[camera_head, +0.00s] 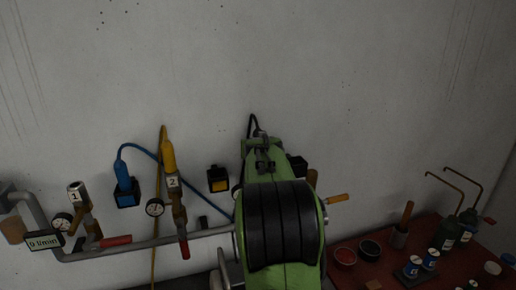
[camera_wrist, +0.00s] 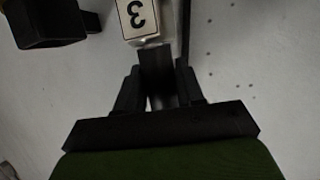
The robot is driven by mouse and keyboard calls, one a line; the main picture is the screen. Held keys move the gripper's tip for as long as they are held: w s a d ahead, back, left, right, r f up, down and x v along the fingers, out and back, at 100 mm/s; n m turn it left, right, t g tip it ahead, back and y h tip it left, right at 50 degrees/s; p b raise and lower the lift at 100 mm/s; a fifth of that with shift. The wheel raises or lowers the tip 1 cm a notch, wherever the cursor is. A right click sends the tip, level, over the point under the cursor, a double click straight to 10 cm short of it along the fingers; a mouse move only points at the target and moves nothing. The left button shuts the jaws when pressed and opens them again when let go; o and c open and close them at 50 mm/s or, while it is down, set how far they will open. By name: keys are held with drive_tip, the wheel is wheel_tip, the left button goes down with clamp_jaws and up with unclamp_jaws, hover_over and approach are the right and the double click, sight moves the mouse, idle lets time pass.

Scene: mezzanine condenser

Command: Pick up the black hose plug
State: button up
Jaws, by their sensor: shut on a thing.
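The black hose plug (camera_wrist: 157,62) shows in the wrist view as a dark piece between my fingers, right against the fitting with the white number 3 label (camera_wrist: 140,20). My gripper (camera_wrist: 160,88) is shut on it. In the head view my gripper (camera_head: 264,158) is in front of the wall, and a black hose (camera_head: 251,122) loops up just behind it. My arm hides most of the plug and the number 3 fitting there. Whether the plug is still seated on the fitting cannot be told.
A blue plug (camera_head: 122,171) sits at a black wall holder, and a yellow plug (camera_head: 168,152) is on the number 2 valve. A red bench (camera_head: 455,268) with bottles and bowls stands at right.

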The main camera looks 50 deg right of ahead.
drive_tip(key=shift+f, duration=0.3)
